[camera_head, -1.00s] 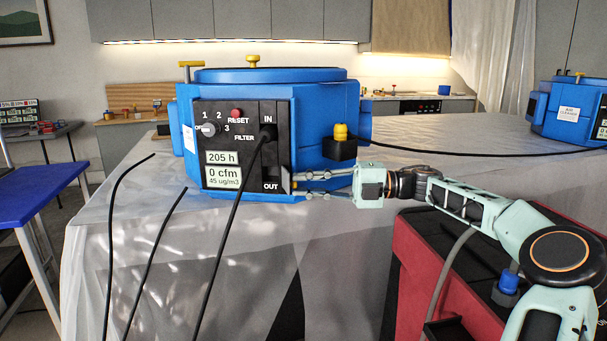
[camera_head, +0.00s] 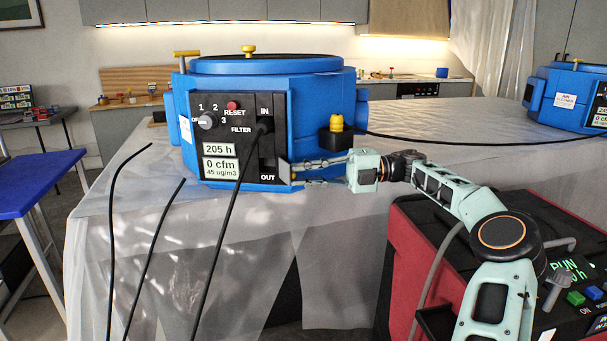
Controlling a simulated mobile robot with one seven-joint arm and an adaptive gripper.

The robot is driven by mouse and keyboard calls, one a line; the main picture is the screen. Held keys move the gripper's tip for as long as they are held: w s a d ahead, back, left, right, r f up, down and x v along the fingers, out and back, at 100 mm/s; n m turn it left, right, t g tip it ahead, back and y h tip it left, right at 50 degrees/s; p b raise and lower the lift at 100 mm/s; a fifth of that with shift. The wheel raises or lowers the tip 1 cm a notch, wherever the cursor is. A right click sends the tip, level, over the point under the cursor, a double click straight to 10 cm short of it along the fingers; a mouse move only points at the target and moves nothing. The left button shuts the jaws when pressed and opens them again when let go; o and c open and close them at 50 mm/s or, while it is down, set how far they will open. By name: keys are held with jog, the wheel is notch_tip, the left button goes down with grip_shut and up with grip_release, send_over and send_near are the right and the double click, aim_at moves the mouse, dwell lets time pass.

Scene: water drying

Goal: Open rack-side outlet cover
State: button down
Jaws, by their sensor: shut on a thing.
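The blue machine (camera_head: 330,100) stands on the sheet-covered table with its black control panel (camera_head: 235,110) facing me. The outlet marked OUT is at the panel's lower right. A small grey outlet cover (camera_head: 285,171) stands at an angle out from the panel's right edge, beside the OUT label. My gripper (camera_head: 293,172) comes in from the right, with its fingertips shut on the cover's edge. The fingertips are small here, and the exact contact is hard to make out.
A black cable runs down from the IN socket (camera_head: 265,127) across the panel. Two loose black cables rise left of the machine. A yellow knob on a black block (camera_head: 336,139) sits just above my gripper. A red machine (camera_head: 430,235) stands at right, below my arm. Another blue machine (camera_head: 565,98) is at far right.

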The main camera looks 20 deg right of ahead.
jog(key=c, duration=1.8)
grip_release()
jog(key=shift+a, duration=0.1)
jog(key=shift+c, duration=0.2)
jog(key=s+d, duration=0.1)
jog(key=d, duration=1.1)
jog(key=shift+s, duration=0.4)
jog(key=shift+c, duration=0.2)
